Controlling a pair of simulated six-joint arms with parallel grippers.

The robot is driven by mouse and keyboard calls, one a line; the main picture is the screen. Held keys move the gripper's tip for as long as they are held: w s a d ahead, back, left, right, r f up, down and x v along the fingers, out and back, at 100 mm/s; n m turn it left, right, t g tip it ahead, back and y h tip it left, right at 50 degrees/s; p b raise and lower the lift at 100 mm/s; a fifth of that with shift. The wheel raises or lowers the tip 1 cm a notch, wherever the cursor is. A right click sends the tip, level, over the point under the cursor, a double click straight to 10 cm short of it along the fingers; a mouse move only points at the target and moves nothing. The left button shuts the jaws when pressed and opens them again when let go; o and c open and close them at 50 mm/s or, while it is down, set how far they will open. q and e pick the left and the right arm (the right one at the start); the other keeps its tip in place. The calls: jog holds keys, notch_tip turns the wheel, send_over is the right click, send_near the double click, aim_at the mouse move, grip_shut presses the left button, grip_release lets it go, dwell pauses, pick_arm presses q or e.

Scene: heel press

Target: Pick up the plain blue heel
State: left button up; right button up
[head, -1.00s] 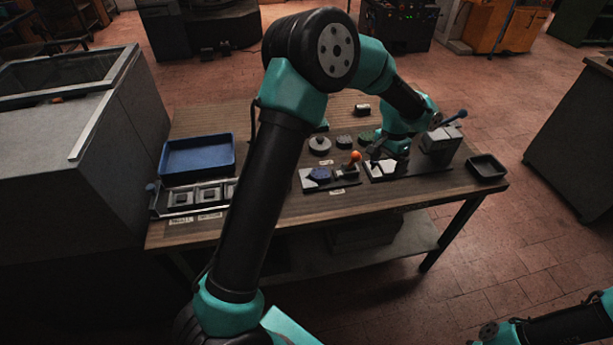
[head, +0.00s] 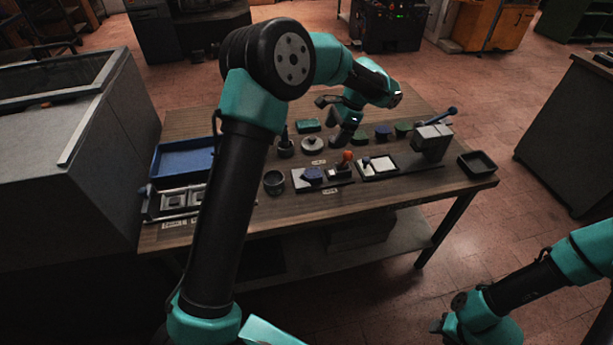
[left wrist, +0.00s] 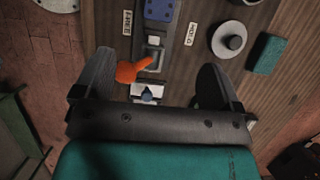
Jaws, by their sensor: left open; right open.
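A plain dark blue heel (head: 383,132) stands in the back row on the table, between two dark green heels (head: 360,137) (head: 403,129). A second blue piece, speckled (head: 312,174), lies on a pale plate at the front; it also shows in the left wrist view (left wrist: 160,9). My left gripper (head: 343,136) is left of the plain blue heel, above the table. In the left wrist view its fingers (left wrist: 152,92) are wide apart with nothing gripped; an orange handle (left wrist: 133,69) shows beyond them. My right gripper is below the frame; only its arm shows.
A white pad (head: 381,167) and a grey vise-like block (head: 433,141) with a blue-tipped lever stand at right. A black tray (head: 478,165) is at the right edge. A blue tray (head: 184,158), a cup (head: 273,182) and a grey knobbed disc (head: 313,144) are further left.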

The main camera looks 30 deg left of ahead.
pick_arm(q)
send_over(313, 173)
jog(key=w+d, duration=0.2)
jog(key=f, duration=1.1)
jog(key=shift+s+a+f, duration=0.1)
jog(key=shift+s+f, duration=0.1)
jog(key=shift+f, duration=0.1)
jog(key=shift+x, duration=2.55)
jog(key=c, duration=1.1)
jog(key=shift+o, duration=0.2)
